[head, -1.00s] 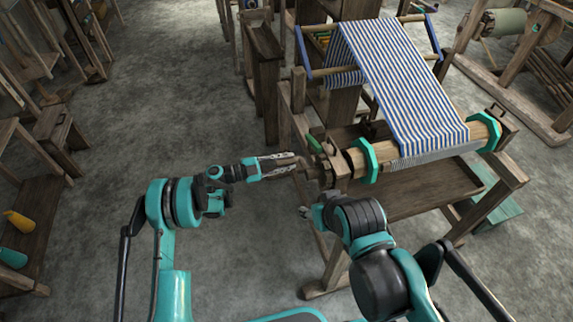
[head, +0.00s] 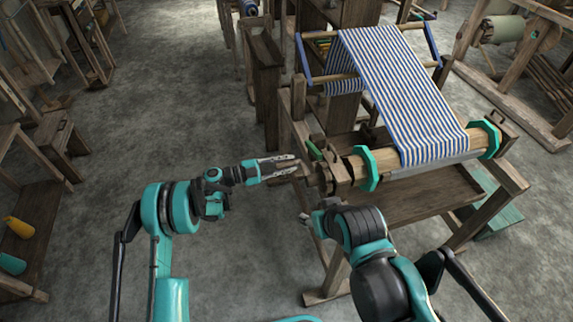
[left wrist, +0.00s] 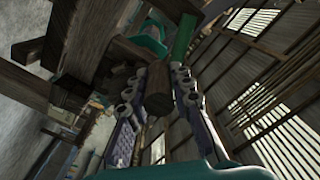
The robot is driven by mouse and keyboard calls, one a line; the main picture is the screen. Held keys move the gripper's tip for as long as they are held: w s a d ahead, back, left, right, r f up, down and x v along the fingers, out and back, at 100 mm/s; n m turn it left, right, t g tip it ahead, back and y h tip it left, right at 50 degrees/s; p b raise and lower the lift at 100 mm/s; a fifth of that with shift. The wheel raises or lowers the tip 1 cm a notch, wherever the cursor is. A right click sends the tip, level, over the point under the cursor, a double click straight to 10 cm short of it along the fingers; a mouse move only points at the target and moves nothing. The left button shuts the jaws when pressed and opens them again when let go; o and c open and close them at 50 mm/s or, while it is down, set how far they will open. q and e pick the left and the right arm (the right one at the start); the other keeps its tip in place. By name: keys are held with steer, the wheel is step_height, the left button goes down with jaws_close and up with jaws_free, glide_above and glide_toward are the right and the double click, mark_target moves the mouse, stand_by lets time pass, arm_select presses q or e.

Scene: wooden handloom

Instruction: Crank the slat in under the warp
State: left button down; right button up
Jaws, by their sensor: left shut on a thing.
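A wooden roller (head: 413,155) with teal flanges (head: 367,168) lies across the front of the loom. The blue-and-white striped cloth (head: 405,95) runs down over it. A plain grey band (head: 432,171) shows below the cloth's lower edge; I cannot tell if it is the slat or bare warp. My left gripper (head: 282,167) is at the roller's left end, shut on the crank handle, a round wooden grip (left wrist: 158,102) between the fingers in the left wrist view. My right gripper (head: 306,217) is low beside the loom's left front, partly hidden by its arm.
The loom's wooden frame (head: 335,262) stands close to my right arm. A wooden tray (head: 425,196) lies below the roller. A wooden bench (head: 60,140) is at left, beside a shelf with yellow (head: 19,227) and teal (head: 12,264) cones. Floor left of the loom is clear.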

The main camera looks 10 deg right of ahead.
arm_select(q)
steer(key=shift+r, duration=0.15)
steer(key=c, duration=1.3)
jaws_free()
steer(key=shift+a, duration=0.1)
steer(key=a, duration=1.2)
steer(key=shift+s, duration=0.2)
